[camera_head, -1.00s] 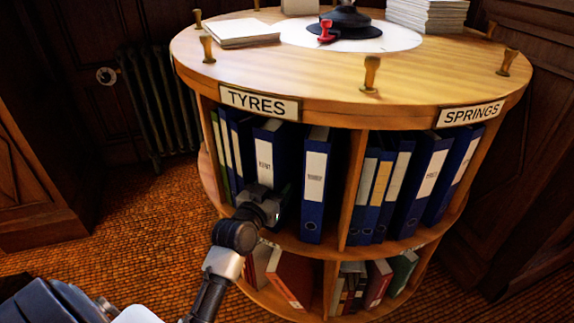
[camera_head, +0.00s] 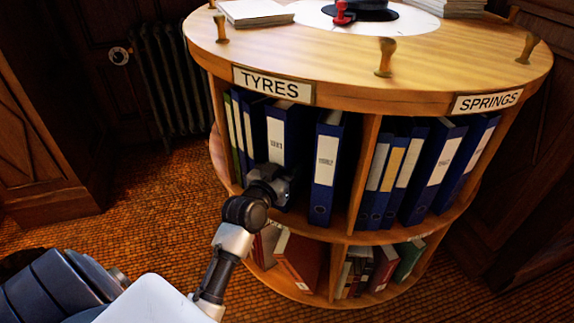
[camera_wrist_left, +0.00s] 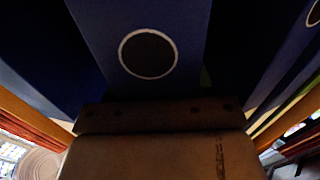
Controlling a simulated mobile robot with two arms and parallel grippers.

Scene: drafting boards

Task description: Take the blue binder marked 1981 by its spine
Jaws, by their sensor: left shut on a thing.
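The blue binder (camera_head: 279,122) under the TYRES sign stands upright in the upper shelf. The print on its white label is too small to read with certainty. My left gripper (camera_head: 275,185) is at the low part of its spine and shut on it; the fingertips are mostly hidden by the wrist. In the left wrist view the blue spine (camera_wrist_left: 180,25) with its dark round finger hole is right in front of the gripper. My right gripper is not in view.
Another blue binder (camera_head: 322,190) stands close to the right, before a wooden divider (camera_head: 364,170). More binders stand left and beyond the divider. The round wooden top (camera_head: 330,65) with knobs (camera_head: 384,57) overhangs the shelf. Books (camera_head: 300,262) fill the lower shelf.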

